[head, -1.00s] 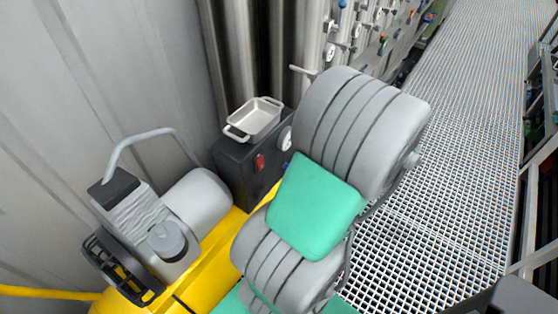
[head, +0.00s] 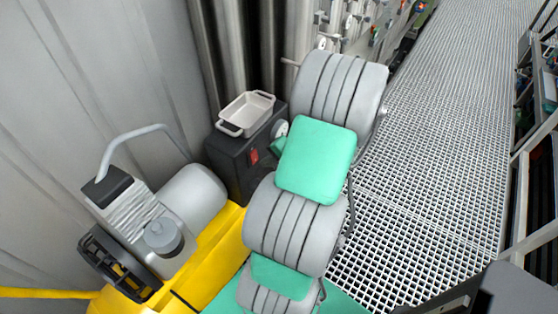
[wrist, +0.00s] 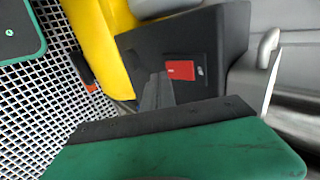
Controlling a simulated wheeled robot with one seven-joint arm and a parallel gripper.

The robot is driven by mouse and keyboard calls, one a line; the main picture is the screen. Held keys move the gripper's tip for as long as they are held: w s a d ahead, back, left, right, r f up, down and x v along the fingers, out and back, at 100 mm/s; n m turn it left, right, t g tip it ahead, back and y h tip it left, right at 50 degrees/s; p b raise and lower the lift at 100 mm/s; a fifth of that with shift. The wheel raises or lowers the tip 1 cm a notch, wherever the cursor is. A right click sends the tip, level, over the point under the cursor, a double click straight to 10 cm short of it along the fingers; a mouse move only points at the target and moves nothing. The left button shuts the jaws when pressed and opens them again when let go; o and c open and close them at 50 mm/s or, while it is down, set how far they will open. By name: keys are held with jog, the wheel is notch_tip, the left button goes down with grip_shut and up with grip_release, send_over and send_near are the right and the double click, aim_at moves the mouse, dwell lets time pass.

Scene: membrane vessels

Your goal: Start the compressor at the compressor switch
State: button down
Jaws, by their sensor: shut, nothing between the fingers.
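The compressor switch is a red rocker (head: 254,156) on the front of a black box (head: 228,160). In the wrist view the red switch (wrist: 180,70) sits in a dark plate on the same box. My gripper (wrist: 157,80) is shut and empty, its dark fingers pointing at the box just left of and below the switch. I cannot tell whether the tips touch the box. In the head view my arm hides most of the gripper. The compressor (head: 160,220), with a grey tank and a curved handle, is left of the box.
A pale two-handled tray (head: 246,112) stands on the black box. The compressor rests on a yellow base (head: 212,262) beside a grey wall. Valves and pipes line the back. The grated walkway (head: 430,170) to the right is clear.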

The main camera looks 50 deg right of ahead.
jog(key=shift+w+a+f, duration=0.1)
jog(key=shift+w+f, duration=0.05)
jog(key=shift+w, duration=0.85)
jog(key=shift+w+f, duration=0.1)
jog(key=shift+w, duration=0.1)
jog(key=shift+r+p, duration=0.75)
jog(key=shift+r, duration=0.15)
jog(key=shift+s, duration=0.1)
